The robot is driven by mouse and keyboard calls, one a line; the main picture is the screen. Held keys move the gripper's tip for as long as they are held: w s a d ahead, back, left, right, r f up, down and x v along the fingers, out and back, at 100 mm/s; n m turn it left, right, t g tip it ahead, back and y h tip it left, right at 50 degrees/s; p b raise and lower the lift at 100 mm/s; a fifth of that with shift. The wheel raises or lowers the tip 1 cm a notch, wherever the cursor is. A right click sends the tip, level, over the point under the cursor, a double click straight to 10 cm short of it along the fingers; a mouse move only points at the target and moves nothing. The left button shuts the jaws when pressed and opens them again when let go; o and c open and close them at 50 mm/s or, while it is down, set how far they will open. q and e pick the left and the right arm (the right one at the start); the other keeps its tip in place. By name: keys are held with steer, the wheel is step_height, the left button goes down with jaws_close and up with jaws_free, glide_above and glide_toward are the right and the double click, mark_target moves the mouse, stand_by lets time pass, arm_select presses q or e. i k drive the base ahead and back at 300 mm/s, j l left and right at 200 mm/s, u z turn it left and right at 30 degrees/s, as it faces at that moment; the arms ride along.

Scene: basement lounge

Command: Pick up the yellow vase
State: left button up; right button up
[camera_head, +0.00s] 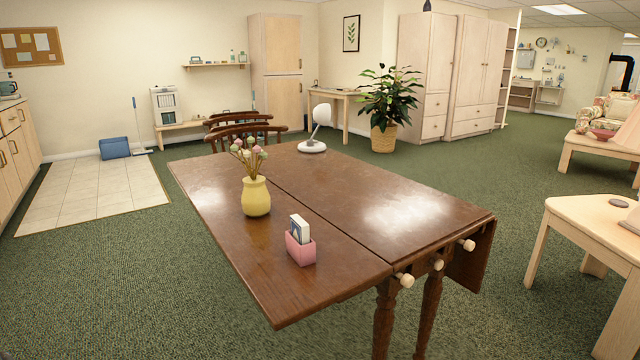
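The yellow vase (256,197) stands upright on the brown wooden table (330,215), left of the table's middle. Pink and pale green flower buds (248,153) on stems rise out of it. Neither of my grippers shows in the head view, and nothing is touching the vase but the table.
A pink holder (300,249) with cards stands in front and right of the vase. A white lamp (319,128) stands at the table's far end, with wooden chairs (240,131) behind. Green carpet (130,285) at the left front is clear. A light side table (590,222) stands at right.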

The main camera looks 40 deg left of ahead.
mark_target(255, 199)
steer(key=j+z, duration=0.8)
steer(key=j, duration=0.25)
steer(key=j+z, duration=0.15)
steer(key=j, duration=0.45)
steer(key=k+j+z, duration=0.2)
steer(key=j, duration=0.35)
